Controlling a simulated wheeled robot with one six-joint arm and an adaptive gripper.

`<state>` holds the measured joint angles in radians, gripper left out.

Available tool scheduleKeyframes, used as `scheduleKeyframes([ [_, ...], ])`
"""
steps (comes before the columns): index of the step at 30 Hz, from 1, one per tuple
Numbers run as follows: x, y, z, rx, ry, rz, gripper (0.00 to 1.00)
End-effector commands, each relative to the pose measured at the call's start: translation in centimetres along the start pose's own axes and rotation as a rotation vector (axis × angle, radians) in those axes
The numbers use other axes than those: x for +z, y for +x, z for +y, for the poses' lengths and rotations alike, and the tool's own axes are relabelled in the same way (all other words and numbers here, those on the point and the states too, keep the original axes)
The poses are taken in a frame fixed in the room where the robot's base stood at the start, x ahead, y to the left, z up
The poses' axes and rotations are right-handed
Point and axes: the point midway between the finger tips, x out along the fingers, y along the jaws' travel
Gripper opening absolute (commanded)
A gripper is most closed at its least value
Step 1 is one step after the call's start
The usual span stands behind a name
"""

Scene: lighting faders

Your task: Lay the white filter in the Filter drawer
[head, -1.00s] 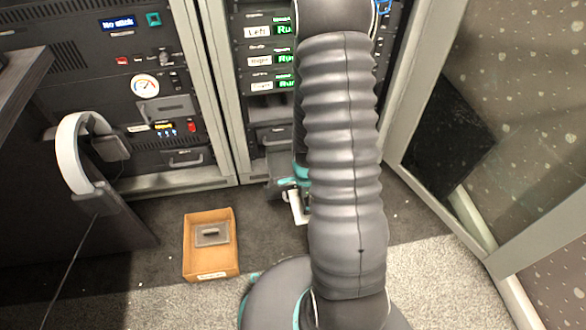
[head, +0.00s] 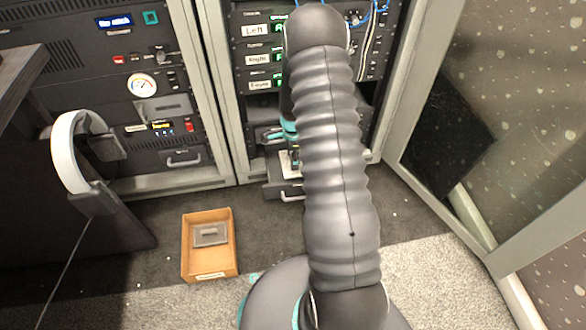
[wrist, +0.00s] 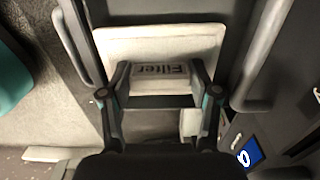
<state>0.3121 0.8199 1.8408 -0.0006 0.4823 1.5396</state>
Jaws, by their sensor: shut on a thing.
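The white filter (wrist: 160,35) is a flat pale plate with a dark grip marked "Filter", which reads upside down in the wrist view. My gripper (wrist: 160,78) is shut on this grip, one finger at each side. In the head view the filter shows as a small white patch (head: 290,164) beside my arm, above the pulled-out drawer (head: 270,191) low in the right rack. The drawer's pale handle (head: 292,198) is at its front. My arm hides much of the drawer and gripper, and I cannot tell whether the filter touches the drawer.
An orange-brown box (head: 187,255) with a grey plate (head: 210,235) in it stands on the floor at left. A headset (head: 72,150) hangs at the desk's side. A glass door (head: 520,120) stands at right. A bar handle (wrist: 265,55) is close right of my gripper.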

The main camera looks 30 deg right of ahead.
Motion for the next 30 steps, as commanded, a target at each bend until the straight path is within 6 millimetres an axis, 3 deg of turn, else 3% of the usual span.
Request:
scheduleKeyframes([
  [1, 0.0, 1.0, 0.2, 0.004, 0.0, 0.0, 0.24],
  [10, 0.0, 3.1, 0.1, 0.001, 0.0, 0.0, 0.24],
  [16, 0.0, 5.6, 0.2, 0.002, -0.001, 0.0, 0.24],
  [28, 0.0, 6.1, 0.1, 0.0, 0.0, 0.0, 0.24],
  [29, 0.0, 6.0, 0.1, 0.0, 0.0, 0.0, 0.67],
  [30, 0.0, 6.0, 0.1, 0.0, 0.0, 0.0, 0.77],
])
